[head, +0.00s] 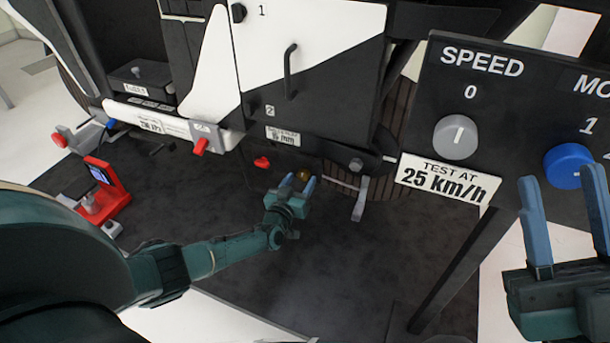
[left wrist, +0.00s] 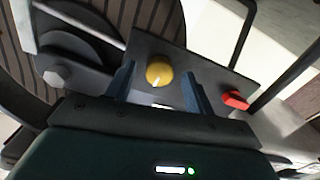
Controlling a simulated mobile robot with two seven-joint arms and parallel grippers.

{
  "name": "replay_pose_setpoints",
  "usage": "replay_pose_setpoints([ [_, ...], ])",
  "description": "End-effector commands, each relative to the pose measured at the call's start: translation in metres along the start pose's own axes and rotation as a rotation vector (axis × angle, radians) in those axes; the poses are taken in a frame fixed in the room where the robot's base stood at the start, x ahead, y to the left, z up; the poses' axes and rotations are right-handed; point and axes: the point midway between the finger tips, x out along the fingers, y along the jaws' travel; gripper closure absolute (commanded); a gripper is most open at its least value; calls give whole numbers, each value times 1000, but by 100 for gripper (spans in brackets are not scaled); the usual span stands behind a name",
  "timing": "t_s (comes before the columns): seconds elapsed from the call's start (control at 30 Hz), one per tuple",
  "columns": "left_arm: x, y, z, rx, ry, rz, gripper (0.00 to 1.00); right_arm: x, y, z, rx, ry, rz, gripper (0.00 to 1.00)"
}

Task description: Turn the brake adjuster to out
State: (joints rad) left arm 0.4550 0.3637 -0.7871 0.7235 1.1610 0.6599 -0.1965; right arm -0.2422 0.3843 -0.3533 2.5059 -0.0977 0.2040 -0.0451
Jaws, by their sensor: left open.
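The brake adjuster appears to be the round yellow knob (head: 303,174) low on the dark chassis panel; its own label cannot be read. In the left wrist view the yellow knob (left wrist: 159,73) carries a pale pointer mark on its lower-left part. My left gripper (head: 299,182) is open at the knob. In the left wrist view its two fingers (left wrist: 158,84) stand on either side of the knob, with a visible gap on each side. My right gripper (head: 566,184) is open and empty in front of the speed panel, far from the knob.
A red handle (head: 262,162) sits left of the knob under a "mm" label (head: 283,136). A grey bolt head (head: 356,164) and lever (head: 361,199) are to its right. The speed panel (head: 510,100) with grey and blue dials stands at right. A red device (head: 105,188) lies at left.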

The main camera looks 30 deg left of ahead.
Motion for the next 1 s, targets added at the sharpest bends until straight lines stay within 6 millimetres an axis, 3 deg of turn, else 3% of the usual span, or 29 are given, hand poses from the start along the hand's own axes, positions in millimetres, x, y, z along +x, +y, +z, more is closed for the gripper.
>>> replay_pose_setpoints([
  [0.37,1,0,0,0,0,-1,47,1,0,-2,-6,11,-1,64],
  [0.9,1,-1,0,0,0,-2,89,0,-1,-1,-1,6,-2,64],
  [1.0,1,-1,0,-7,0,-2,91,0,-1,-1,-1,5,-3,64],
])
